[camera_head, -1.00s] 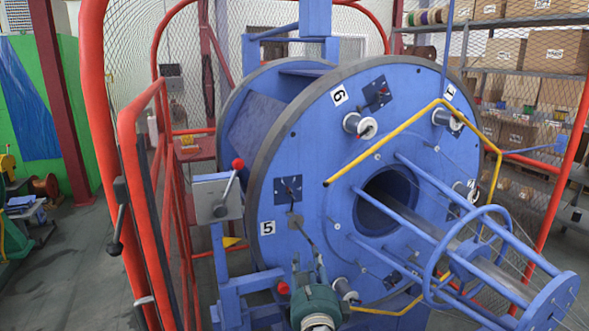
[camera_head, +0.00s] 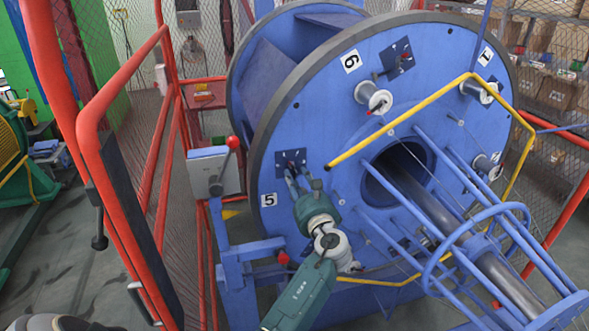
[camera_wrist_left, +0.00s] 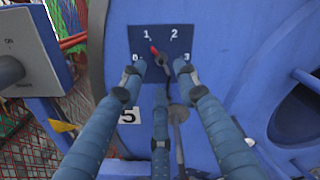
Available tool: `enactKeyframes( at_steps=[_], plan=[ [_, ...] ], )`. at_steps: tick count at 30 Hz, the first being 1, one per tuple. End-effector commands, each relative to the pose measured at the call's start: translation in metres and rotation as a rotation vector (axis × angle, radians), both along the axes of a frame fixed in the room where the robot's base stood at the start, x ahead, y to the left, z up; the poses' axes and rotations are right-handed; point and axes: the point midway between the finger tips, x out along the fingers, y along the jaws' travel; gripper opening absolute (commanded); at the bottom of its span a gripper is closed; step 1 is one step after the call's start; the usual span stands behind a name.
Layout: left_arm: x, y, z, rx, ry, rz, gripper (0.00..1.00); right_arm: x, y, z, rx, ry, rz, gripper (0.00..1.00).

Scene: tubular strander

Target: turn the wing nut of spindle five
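The blue disc (camera_head: 400,120) carries the dark dial plate (camera_head: 291,160) of spindle five, beside the number 5 label (camera_head: 268,200). In the left wrist view the dial plate (camera_wrist_left: 163,42) bears the marks 0 to 3. A small wing nut with a red tip (camera_wrist_left: 156,52) sits at its middle, the red tip pointing up and left, near mark 1. My left gripper (camera_head: 292,176) is in front of the plate. In the left wrist view its three fingers (camera_wrist_left: 161,68) are spread around the wing nut, with gaps visible. Contact cannot be told. My right gripper is not in view.
A grey switch box (camera_head: 214,172) with a red-knobbed lever stands left of the disc. Red guard rails (camera_head: 100,150) run along the left. A bent yellow bar (camera_head: 400,128) crosses the disc face right of my gripper.

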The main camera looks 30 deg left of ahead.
Motion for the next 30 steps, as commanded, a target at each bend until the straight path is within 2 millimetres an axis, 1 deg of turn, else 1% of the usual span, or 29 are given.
enactKeyframes(
  at_steps=[1,6,10,17,18,20,22,23,30],
  plan=[
    [0.005,0.008,0.003,0.003,0.002,0.003,0.31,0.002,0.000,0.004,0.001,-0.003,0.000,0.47],
    [0.018,0.022,0.001,0.001,0.001,0.001,0.31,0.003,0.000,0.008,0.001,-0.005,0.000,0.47],
    [0.022,0.026,0.000,-0.001,0.000,0.001,0.31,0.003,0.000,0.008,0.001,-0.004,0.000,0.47],
    [0.023,0.027,0.000,-0.001,-0.001,0.000,0.31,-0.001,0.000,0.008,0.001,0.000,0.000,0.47],
    [0.023,0.027,0.000,-0.001,-0.001,0.000,0.29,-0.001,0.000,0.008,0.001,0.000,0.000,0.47],
    [0.022,0.027,0.000,-0.001,-0.001,0.000,0.17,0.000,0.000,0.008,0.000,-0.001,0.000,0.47],
    [0.022,0.027,0.000,-0.001,-0.001,0.000,0.03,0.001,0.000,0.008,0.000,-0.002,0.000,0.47],
    [0.022,0.027,0.000,-0.001,-0.001,0.000,0.00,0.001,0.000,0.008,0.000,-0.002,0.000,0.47],
    [0.022,0.026,0.000,-0.003,-0.004,0.000,0.00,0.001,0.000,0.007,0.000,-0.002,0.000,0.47]
  ],
)
